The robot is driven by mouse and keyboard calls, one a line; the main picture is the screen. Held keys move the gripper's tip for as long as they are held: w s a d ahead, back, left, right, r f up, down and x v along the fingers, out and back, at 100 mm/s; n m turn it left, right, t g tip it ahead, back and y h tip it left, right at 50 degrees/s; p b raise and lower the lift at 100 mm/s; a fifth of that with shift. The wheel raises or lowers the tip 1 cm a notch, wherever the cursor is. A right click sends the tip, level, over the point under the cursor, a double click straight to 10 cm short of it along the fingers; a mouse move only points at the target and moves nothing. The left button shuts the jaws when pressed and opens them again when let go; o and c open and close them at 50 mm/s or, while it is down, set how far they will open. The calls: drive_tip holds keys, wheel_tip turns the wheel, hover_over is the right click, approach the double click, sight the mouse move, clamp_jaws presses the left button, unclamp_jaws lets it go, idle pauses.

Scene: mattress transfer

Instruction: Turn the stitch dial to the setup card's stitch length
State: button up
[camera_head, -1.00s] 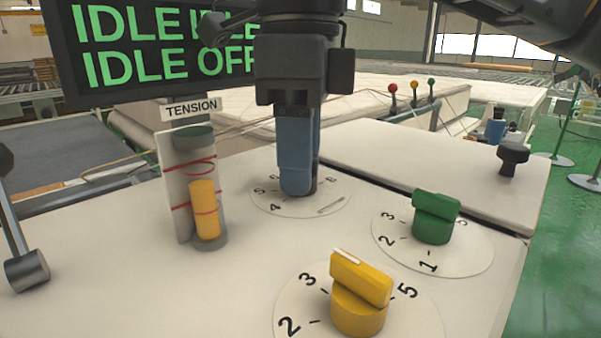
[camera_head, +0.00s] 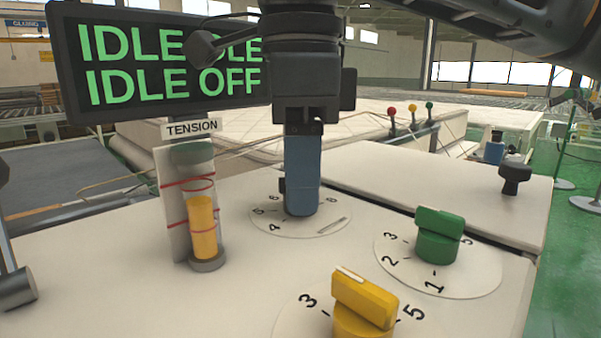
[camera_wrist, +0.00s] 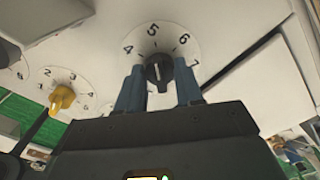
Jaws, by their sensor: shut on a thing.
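A black knob (camera_wrist: 158,70) with a white pointer line sits on a round white dial plate (camera_wrist: 130,45) numbered 4 to 7 in the wrist view. Its pointer faces up the picture, close to the 5. My gripper (camera_wrist: 159,84) has its blue fingers on both sides of this knob and is shut on it. In the head view my gripper (camera_head: 301,208) stands over the same dial plate (camera_head: 332,227) and hides most of the knob. No label names this dial, and I see no setup card.
A yellow knob (camera_head: 363,300) and a green knob (camera_head: 438,236) stand to the right. The tension tube (camera_head: 190,210) stands close at left, below a screen (camera_head: 160,62) reading IDLE and OFF. A black knob (camera_head: 515,178) stands at the panel's far right.

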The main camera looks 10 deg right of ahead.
drive_tip(key=o, duration=1)
drive_tip(key=shift+o, duration=0.2)
drive_tip(key=shift+r, duration=0.1)
drive_tip(key=shift+r, duration=3.85)
